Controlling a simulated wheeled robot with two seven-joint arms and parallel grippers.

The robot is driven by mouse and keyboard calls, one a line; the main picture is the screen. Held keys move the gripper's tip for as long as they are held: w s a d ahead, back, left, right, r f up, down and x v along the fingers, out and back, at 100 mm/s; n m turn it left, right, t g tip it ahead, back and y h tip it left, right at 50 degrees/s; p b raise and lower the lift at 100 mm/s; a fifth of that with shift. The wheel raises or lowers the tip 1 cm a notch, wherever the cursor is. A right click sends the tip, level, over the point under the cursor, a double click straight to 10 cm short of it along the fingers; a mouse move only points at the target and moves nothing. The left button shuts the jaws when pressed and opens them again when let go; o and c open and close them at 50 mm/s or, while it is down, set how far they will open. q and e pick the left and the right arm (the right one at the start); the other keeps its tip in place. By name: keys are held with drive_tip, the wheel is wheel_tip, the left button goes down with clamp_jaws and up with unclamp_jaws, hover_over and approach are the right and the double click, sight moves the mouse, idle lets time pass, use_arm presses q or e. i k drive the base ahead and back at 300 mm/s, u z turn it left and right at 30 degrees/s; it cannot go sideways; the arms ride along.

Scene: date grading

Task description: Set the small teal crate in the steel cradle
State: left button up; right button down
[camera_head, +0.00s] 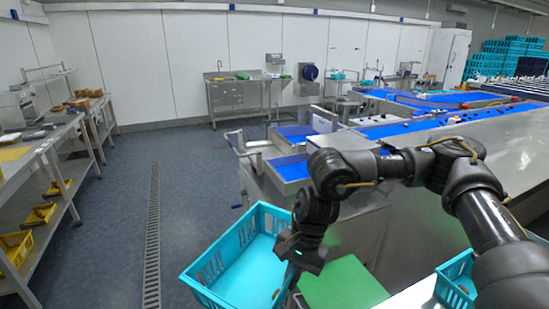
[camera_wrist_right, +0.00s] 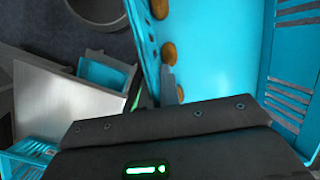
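A teal slotted crate (camera_head: 208,270) hangs in front of me in the head view, above the grey floor. My right gripper (camera_head: 290,278) is at its right wall and appears shut on it; the fingertips are mostly hidden. In the right wrist view the crate (camera_wrist_right: 215,50) fills the upper right, with several brown dates (camera_wrist_right: 168,52) along one side inside. Another teal crate (camera_head: 455,278) stands at the lower right of the head view, partly behind my arm. I cannot pick out the steel cradle with certainty. My left gripper is not in view.
A green board (camera_head: 345,285) lies right of the held crate. A steel conveyor line with blue belts (camera_head: 290,168) stands behind. Steel shelving with yellow bins (camera_head: 40,214) is at the left. The floor (camera_head: 115,220) with its drain grate (camera_head: 152,240) is clear between.

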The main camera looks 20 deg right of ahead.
sight(266, 156)
drive_tip(key=i, duration=1.65)
